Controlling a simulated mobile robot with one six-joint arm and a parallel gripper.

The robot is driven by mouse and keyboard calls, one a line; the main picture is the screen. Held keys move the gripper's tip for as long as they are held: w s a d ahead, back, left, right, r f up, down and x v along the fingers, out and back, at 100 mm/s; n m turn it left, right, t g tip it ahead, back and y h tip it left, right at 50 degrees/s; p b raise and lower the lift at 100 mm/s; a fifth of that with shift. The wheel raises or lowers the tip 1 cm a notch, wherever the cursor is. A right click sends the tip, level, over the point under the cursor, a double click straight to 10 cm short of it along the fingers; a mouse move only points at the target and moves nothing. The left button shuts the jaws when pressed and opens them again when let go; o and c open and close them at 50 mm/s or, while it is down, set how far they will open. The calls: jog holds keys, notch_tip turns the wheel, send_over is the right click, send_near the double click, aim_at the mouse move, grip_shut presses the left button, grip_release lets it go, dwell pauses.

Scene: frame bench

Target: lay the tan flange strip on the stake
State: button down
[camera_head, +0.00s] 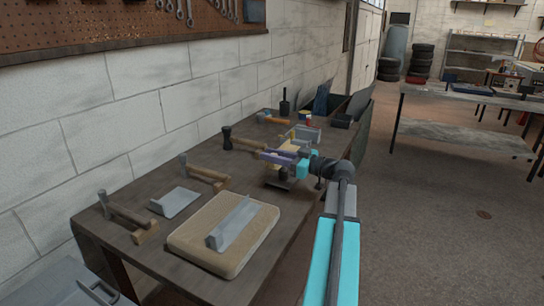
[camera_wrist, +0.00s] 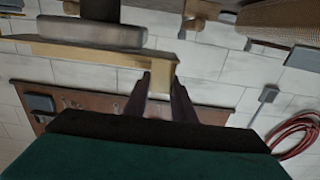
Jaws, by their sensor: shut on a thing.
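The tan flange strip (camera_wrist: 85,51) is an L-section piece. In the wrist view, which is upside down, its end sits between the two fingers of my gripper (camera_wrist: 161,88), shut on it. The stake (camera_wrist: 90,32) shows there as a grey head on a dark post, close beside the strip's flat face. I cannot tell whether they touch. In the head view my gripper (camera_head: 278,156) with purple fingers is over the bench, the strip (camera_head: 289,145) shows tan beside it, and the stake is mostly hidden behind the gripper, with its dark lower part (camera_head: 283,175) showing below.
The dark bench (camera_head: 150,180) runs along the block wall. A tan pad (camera_head: 190,245) carries a grey angle strip (camera_head: 233,222). Small items (camera_head: 305,133) crowd behind the gripper.

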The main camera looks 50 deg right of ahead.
jog(key=shift+f+b, duration=0.25)
jog(key=shift+b, duration=0.05)
jog(key=c, duration=1.4)
grip_release()
jog(key=shift+s, duration=0.1)
jog(key=b+v, duration=0.2)
jog(key=v, duration=1.1)
jog(key=shift+s, duration=0.35)
